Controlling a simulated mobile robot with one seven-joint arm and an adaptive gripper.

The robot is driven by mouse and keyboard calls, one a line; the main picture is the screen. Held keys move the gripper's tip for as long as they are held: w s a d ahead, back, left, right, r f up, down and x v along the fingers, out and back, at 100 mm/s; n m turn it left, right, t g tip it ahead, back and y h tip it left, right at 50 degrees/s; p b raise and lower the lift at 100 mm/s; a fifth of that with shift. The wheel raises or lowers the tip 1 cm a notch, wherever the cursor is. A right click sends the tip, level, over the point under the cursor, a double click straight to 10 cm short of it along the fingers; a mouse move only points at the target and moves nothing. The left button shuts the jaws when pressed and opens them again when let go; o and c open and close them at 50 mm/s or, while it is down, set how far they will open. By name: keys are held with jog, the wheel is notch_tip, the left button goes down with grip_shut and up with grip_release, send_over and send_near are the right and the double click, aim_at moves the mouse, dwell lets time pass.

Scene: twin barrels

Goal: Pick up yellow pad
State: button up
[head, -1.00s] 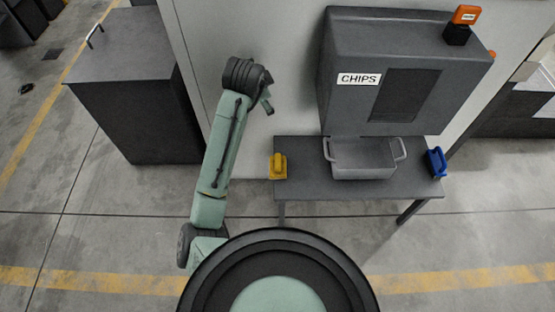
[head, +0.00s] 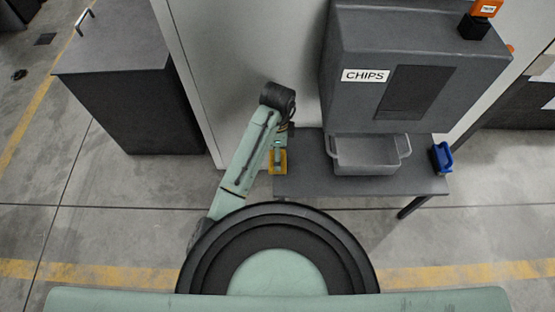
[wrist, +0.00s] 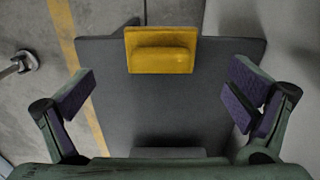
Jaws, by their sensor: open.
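The yellow pad (head: 284,162) sits at the left end of the dark table (head: 305,182), partly hidden by my arm in the head view. In the wrist view the yellow pad (wrist: 161,50) lies at the top middle, at the table's edge, with a raised handle-like block on it. My gripper (wrist: 160,105) is open and empty, its purple-padded fingers wide apart on either side. The pad lies beyond the fingertips, between their lines and touching neither. In the head view my gripper (head: 278,150) points down over the table's left end.
A grey bin (head: 368,165) with two handles stands mid-table under the CHIPS machine (head: 400,80). A blue handled pad (head: 441,158) is at the table's right end.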

notch_tip(320, 180, down, 5)
jog(key=shift+r, duration=0.1)
jog(key=shift+c, duration=0.5)
jog(key=c, duration=1.3)
jog(key=shift+o, duration=0.2)
